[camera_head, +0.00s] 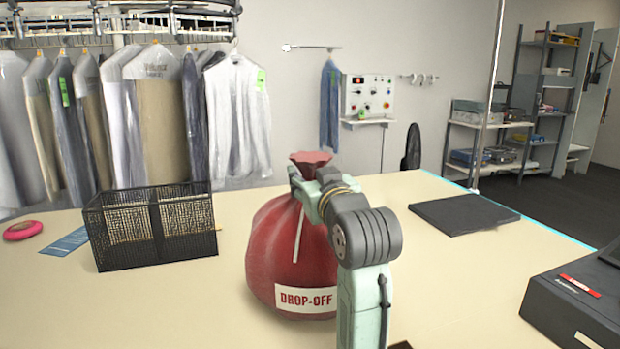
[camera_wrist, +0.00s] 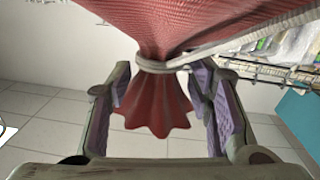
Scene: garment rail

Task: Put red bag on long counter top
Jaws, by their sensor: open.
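The red bag (camera_head: 285,255) with the "DROP-OFF" label stands upright on the pale long counter top (camera_head: 440,300), near its middle. Its gathered neck, tied with a cord, shows in the wrist view (camera_wrist: 155,105), which sees the bag upside down. My gripper (camera_head: 312,185) is at the neck of the bag. In the wrist view my gripper (camera_wrist: 165,92) is open, with one finger on each side of the neck and gaps visible beside it. My arm hides the right part of the bag in the head view.
A black mesh basket (camera_head: 150,228) stands left of the bag, with a pink round object (camera_head: 22,230) and a blue sheet (camera_head: 66,241) beyond it. A dark flat pad (camera_head: 463,214) lies at the back right. A black box (camera_head: 580,300) stands at the right front.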

